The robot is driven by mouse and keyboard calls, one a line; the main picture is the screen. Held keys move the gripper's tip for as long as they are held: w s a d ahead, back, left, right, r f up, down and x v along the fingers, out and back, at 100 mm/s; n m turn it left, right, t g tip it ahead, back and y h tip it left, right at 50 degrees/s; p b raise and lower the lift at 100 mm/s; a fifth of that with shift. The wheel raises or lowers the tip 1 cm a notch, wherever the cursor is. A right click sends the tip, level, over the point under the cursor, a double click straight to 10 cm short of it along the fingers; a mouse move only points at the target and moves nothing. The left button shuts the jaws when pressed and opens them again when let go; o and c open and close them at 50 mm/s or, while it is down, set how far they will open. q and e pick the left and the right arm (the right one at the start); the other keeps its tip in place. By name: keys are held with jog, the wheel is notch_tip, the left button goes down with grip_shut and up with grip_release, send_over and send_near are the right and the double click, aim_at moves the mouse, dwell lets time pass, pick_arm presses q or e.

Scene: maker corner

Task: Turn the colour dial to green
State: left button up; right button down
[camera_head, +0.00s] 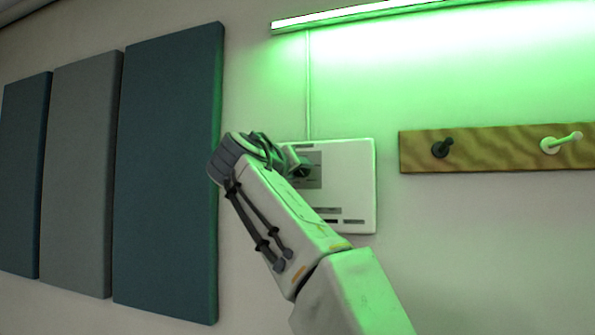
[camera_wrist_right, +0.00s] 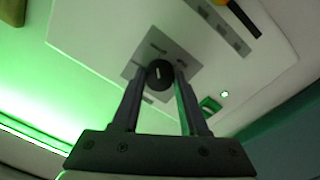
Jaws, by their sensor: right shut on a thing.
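The colour dial (camera_wrist_right: 160,74) is a round black knob with a light mark, on a grey square plate (camera_wrist_right: 185,52) of a white wall panel (camera_head: 357,185). My right gripper (camera_wrist_right: 160,76) is shut on the dial, one finger on each side of it. In the head view my right gripper (camera_head: 296,168) is at the panel, and my wrist and arm hide part of the panel. The light bar (camera_head: 350,14) above glows green. My left gripper is not in view.
A wooden rail (camera_head: 490,150) with a dark peg (camera_head: 442,147) and a pale peg (camera_head: 561,143) is right of the panel. Blue and grey wall boards (camera_head: 165,170) hang at the left. A thin cable (camera_head: 308,85) runs from the light bar down to the panel.

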jog(key=shift+f, duration=0.2)
dwell(0.4)
jog(key=shift+c, duration=2.2)
grip_release()
jog(key=shift+r, duration=0.1)
jog(key=b+v, duration=0.3)
jog(key=v, duration=0.7)
jog(key=shift+s+b, duration=0.25)
jog(key=shift+b, duration=0.1)
jog(key=shift+a, duration=0.1)
